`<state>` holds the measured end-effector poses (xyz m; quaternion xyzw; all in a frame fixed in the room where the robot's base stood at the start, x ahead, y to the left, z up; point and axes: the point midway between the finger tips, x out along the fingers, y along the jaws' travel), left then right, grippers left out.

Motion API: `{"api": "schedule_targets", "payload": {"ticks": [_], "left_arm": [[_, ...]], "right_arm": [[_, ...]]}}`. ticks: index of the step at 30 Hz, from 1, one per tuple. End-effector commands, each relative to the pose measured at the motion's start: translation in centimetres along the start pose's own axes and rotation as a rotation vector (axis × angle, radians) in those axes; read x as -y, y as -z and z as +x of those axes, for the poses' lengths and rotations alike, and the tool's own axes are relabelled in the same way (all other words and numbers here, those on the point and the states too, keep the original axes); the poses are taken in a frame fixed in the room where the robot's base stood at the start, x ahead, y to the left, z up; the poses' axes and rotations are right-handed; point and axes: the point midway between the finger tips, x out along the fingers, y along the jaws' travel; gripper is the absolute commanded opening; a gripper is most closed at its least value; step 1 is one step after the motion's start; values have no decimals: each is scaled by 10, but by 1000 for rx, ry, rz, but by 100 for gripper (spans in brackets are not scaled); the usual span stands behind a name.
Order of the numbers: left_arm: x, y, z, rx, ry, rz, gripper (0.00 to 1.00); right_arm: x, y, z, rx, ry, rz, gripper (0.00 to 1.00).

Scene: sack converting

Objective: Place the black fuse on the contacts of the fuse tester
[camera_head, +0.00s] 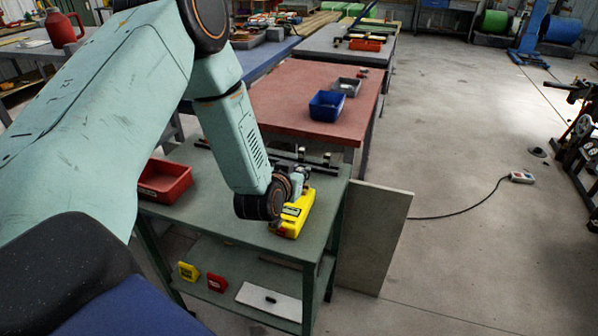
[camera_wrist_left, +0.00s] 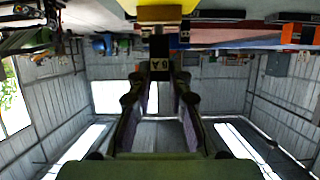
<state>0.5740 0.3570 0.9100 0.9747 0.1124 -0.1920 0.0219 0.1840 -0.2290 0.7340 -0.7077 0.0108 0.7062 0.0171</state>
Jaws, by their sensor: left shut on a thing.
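The yellow fuse tester (camera_head: 291,218) lies on the green table. Part of its yellow body also shows at the top of the left wrist view (camera_wrist_left: 160,13). My left gripper (camera_head: 300,179) is at the tester's far end, pointing away from the head camera. In the left wrist view its two fingers (camera_wrist_left: 159,78) are shut on the black fuse (camera_wrist_left: 158,48), which carries a pale label. The fuse overlaps the tester's edge in that view; I cannot tell whether it touches the contacts. In the head view my wrist hides the fuse. My right gripper is not in view.
A red bin (camera_head: 165,181) stands left on the green table (camera_head: 222,216). The lower shelf holds a yellow item (camera_head: 188,271), a red item (camera_head: 216,282) and a white sheet (camera_head: 268,301). A red-topped table (camera_head: 290,100) with a blue bin (camera_head: 326,106) stands behind. A panel (camera_head: 371,235) leans at right.

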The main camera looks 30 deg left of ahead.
Motion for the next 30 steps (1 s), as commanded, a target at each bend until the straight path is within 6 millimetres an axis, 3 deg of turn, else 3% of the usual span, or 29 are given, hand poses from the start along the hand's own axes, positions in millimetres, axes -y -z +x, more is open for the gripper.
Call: {"api": "schedule_targets", "payload": {"ticks": [1, 2, 9, 22, 30], "left_arm": [[0, -2, 1, 0, 0, 0, 0], [0, -1, 1, 0, 0, 0, 20], [0, -1, 0, 0, 0, 0, 41], [0, 8, -4, 0, 0, -2, 41], [0, 6, -54, 4, 0, -3, 41]], "right_arm": [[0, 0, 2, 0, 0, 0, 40], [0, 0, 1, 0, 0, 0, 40], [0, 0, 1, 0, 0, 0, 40], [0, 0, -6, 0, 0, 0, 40], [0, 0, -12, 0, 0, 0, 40]]}}
